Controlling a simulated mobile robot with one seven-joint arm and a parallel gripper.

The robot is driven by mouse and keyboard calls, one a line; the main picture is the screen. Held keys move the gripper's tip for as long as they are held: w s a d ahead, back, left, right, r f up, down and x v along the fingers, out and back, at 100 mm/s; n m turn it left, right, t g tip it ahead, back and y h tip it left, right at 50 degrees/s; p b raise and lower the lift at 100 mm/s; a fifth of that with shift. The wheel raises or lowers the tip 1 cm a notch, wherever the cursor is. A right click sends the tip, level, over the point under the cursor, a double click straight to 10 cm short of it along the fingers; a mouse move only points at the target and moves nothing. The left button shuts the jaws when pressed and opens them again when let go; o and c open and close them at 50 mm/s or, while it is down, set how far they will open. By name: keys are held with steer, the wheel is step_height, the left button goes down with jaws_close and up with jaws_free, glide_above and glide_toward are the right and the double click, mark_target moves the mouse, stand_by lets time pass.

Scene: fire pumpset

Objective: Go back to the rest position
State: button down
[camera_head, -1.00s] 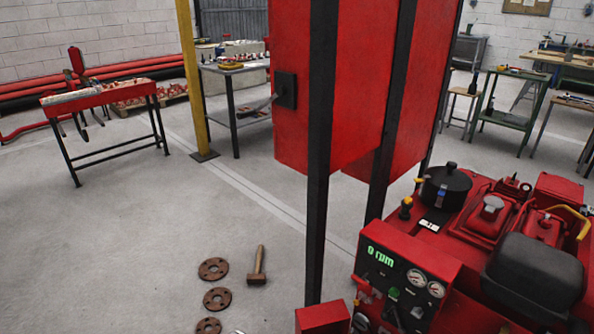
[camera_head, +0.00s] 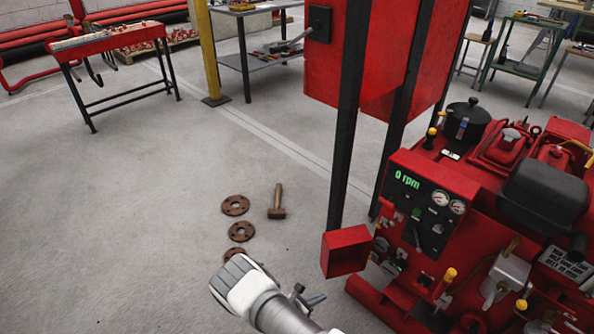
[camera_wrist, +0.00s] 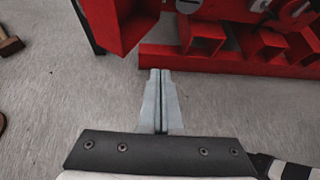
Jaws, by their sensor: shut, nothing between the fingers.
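My gripper shows in the wrist view (camera_wrist: 160,75), its two grey fingers together with nothing between them. It hangs over the bare concrete floor, in front of the red base rail (camera_wrist: 240,62) of the pumpset. In the head view the white and grey end of my arm reaches in at the bottom middle, and the gripper itself is hard to make out there. The red fire pumpset (camera_head: 440,190) stands at the right. Its panel (camera_head: 410,180) reads 0 rpm.
A small red box (camera_head: 346,250) sits at the foot of the black post (camera_head: 350,110), close to my arm. Rusty flanges (camera_head: 236,205) and a hammer (camera_head: 278,200) lie on the floor. A red workbench (camera_head: 108,38) stands at the back left. The left floor is clear.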

steer(key=w+d+r+m+g+y, duration=0.2)
steer(key=r+m, duration=0.5)
steer(key=r, duration=1.1)
steer(key=w+d+r+m+g, duration=0.2)
steer(key=r+m, duration=0.5)
steer(key=r, duration=1.1)
steer(key=s+d+r+m+g+y, duration=0.15)
steer(key=s+r+m, duration=0.3)
steer(key=r, duration=0.45)
steer(key=s+d+r+m+t+y, duration=0.1)
steer(key=s+d+r+m+y, duration=0.15)
steer(key=s+r, duration=0.5)
steer(key=s+r+m+t+y, duration=0.3)
steer(key=s+r+m, duration=0.2)
steer(key=s+r, duration=0.65)
step_height(320, 180, up, 20)
steer(key=s+p, duration=0.2)
steer(key=p, duration=1.9)
steer(key=shift+a+p, duration=0.4)
steer(key=shift+a, duration=0.05)
steer(key=shift+a+f, duration=0.1)
